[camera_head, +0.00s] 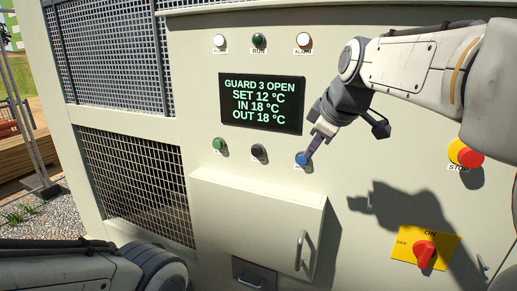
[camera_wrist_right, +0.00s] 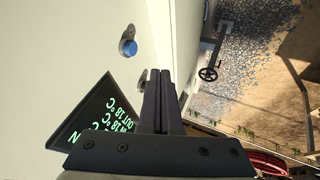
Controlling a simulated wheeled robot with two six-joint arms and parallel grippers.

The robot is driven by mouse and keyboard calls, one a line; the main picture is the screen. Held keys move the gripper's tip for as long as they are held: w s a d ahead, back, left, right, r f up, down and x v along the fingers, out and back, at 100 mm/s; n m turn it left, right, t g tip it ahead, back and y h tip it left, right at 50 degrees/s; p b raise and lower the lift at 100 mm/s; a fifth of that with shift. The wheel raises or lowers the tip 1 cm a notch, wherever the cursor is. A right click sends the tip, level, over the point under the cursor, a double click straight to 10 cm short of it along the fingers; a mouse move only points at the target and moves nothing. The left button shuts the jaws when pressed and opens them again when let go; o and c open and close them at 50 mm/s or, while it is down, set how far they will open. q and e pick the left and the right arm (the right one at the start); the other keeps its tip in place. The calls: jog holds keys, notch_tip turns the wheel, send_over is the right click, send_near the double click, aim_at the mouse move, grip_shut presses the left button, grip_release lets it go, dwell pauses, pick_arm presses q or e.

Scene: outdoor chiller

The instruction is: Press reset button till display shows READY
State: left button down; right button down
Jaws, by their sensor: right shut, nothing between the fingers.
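The display (camera_head: 262,103) reads GUARD 3 OPEN, SET 12 °C, IN 18 °C, OUT 18 °C. Part of the display (camera_wrist_right: 105,115) shows there too. My left gripper is out of view; only its arm shows.
A green button (camera_head: 218,144) and a black button (camera_head: 258,152) sit left of the blue one. A red stop button (camera_head: 466,154) and a red rotary switch (camera_head: 425,252) are at right. A box with a handle (camera_head: 255,215) juts out below the buttons.

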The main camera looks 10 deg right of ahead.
jog(key=shift+w+d+r, duration=0.1)
jog(key=shift+w+r, duration=0.1)
jog(key=shift+r, duration=0.1)
jog(key=p, duration=0.3)
send_near(299, 164)
jog(key=a+f, duration=0.3)
jog(key=f, duration=0.2)
jog(key=w+d, duration=0.1)
jog(key=w+d+p, duration=0.1)
jog(key=w, duration=0.1)
jog(key=shift+d+r+p, duration=0.1)
jog(key=shift+p, duration=0.2)
